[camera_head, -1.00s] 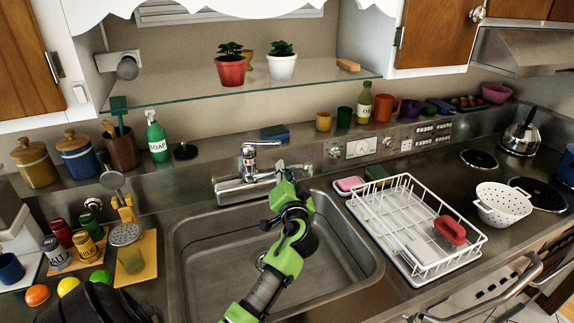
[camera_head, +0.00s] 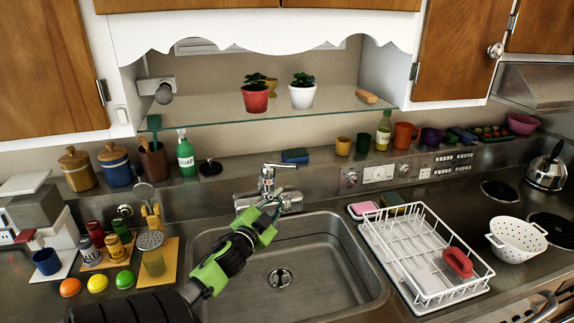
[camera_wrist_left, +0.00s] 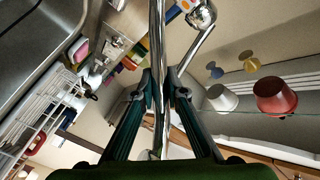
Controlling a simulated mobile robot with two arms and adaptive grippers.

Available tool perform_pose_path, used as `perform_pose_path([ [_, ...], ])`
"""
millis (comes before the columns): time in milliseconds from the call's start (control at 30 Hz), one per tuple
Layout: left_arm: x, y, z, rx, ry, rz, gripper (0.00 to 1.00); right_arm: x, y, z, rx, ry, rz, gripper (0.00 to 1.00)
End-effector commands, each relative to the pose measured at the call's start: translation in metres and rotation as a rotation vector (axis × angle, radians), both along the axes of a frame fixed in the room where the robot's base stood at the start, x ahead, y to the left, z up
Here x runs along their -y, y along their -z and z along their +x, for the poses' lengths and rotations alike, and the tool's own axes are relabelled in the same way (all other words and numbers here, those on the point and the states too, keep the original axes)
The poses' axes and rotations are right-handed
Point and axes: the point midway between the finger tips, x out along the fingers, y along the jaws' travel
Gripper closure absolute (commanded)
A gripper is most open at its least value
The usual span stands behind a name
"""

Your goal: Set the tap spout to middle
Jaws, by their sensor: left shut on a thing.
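The chrome tap (camera_head: 267,182) stands on the back ledge of the steel sink (camera_head: 330,250), with its lever handle on top. My left gripper (camera_head: 272,217) is just in front of the tap base, above the sink's back edge. In the left wrist view, the chrome spout (camera_wrist_left: 157,35) runs as a long bar between the two fingers of the gripper (camera_wrist_left: 165,92), which are shut on it. The gripper hides most of the spout in the head view, so its exact angle is hard to tell. My right gripper is not in view.
A white dish rack (camera_head: 420,262) with a red brush stands right of the sink. Shakers and coloured fruit (camera_head: 97,281) stand to the left. A glass shelf (camera_head: 330,109) with potted plants hangs above the tap. The sink basin is empty.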

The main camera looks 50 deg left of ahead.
Motion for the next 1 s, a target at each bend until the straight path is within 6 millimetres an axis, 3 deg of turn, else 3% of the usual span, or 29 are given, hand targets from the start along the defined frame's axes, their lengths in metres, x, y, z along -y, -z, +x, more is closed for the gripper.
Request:
perform_pose_path([
  [133, -0.002, 0.004, -0.004, -0.008, 0.006, -0.006, 1.00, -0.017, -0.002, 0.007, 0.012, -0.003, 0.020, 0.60],
  [500, -0.002, 0.004, -0.004, -0.006, 0.009, -0.005, 1.00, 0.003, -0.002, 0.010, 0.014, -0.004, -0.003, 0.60],
  [533, -0.002, 0.004, -0.004, -0.006, 0.009, -0.005, 0.82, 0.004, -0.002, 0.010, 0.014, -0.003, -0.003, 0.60],
  [600, -0.002, 0.004, -0.004, -0.005, 0.009, -0.005, 0.70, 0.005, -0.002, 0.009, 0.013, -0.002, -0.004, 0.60],
  [1000, 0.000, 0.002, -0.008, -0.003, 0.009, -0.003, 0.70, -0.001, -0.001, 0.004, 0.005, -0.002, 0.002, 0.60],
])
